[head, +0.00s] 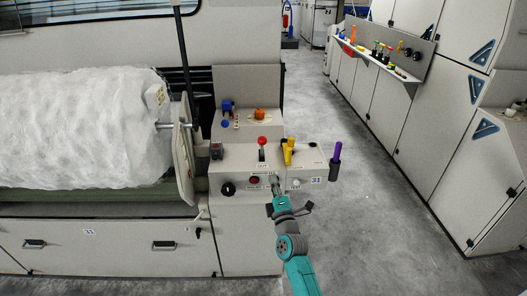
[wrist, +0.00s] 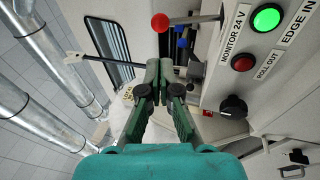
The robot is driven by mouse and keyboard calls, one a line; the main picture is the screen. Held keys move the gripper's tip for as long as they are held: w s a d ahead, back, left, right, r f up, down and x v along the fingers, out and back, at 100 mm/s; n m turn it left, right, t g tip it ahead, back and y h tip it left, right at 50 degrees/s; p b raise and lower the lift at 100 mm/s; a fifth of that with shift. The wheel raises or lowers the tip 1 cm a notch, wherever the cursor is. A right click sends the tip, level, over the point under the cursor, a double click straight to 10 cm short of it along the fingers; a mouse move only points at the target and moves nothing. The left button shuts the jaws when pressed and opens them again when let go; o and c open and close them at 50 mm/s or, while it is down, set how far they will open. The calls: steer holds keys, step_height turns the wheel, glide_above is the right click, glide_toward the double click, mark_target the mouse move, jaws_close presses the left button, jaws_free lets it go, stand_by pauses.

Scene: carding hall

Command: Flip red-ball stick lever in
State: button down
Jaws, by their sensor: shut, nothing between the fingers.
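The red-ball stick lever (head: 262,141) stands on top of the grey console box, its ball up and its thin stick roughly upright. A label reading OUT lies in front of its base. In the wrist view the red ball (wrist: 160,22) is at the top, just beyond the fingertips, with its stick running right to the panel. My gripper (head: 275,180) is in front of the console's front face, lower than the ball and a little right of it. In the wrist view my gripper (wrist: 160,64) has its fingers together, empty, apart from the ball.
The console carries yellow levers (head: 288,153) right of the red ball, a purple handle (head: 336,160) and an orange knob (head: 260,115) behind. The front face has a lit green button (wrist: 267,17), a red button (wrist: 243,62) and a black knob (wrist: 233,107). A white fibre roll (head: 80,125) fills the left.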

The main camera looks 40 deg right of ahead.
mark_target(264, 144)
steer(key=shift+w, duration=0.1)
steer(key=x, duration=1.4)
steer(key=shift+d+r, duration=0.1)
